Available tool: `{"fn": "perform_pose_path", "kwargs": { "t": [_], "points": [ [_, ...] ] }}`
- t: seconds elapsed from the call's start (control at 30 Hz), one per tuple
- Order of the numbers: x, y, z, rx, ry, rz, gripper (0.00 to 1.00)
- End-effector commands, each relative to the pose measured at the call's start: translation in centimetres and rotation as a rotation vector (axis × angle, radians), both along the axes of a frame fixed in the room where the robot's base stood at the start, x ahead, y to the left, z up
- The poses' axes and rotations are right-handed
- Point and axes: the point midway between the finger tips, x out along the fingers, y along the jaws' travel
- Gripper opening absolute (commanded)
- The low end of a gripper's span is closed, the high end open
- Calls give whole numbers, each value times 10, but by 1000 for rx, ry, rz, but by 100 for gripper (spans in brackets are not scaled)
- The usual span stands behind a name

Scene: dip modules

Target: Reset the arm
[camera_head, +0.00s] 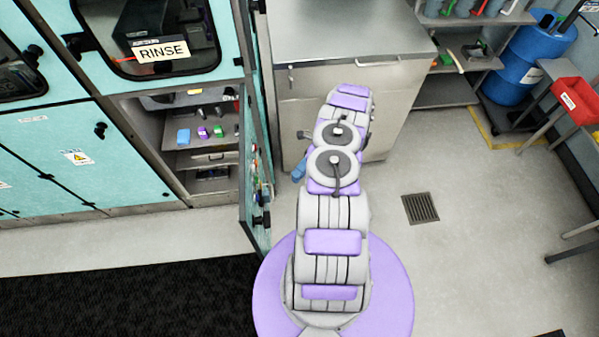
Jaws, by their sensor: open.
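My purple and grey arm rises from its round base at the bottom centre and reaches up the picture, in front of a grey metal cabinet (300,115). I cannot make out my gripper or its fingers; the far end of the arm is turned away and the arm's links cover what is beyond. A small blue piece (299,170) shows at the left side of the arm, below a small grey part. I cannot tell what it is or whether it touches the arm.
A teal door (255,190) stands open close left of my arm, beside an open compartment with small coloured items on its shelves (205,160). A RINSE window (163,50) is above. Right are a blue barrel (524,60) and a red bin (575,101). Floor around the drain (420,208) is clear.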

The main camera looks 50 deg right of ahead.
Motion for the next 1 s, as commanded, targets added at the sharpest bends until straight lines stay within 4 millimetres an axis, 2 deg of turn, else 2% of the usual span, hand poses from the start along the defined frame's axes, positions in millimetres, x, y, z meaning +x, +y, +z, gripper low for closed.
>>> {"fn": "perform_pose_path", "kwargs": {
  "t": [0.7,0.87,1.0],
  "points": [
    [1,0,2,-2,-6,4,58],
    [14,6,16,-27,-67,54,58],
    [34,19,43,-72,-183,147,58]
  ]
}}
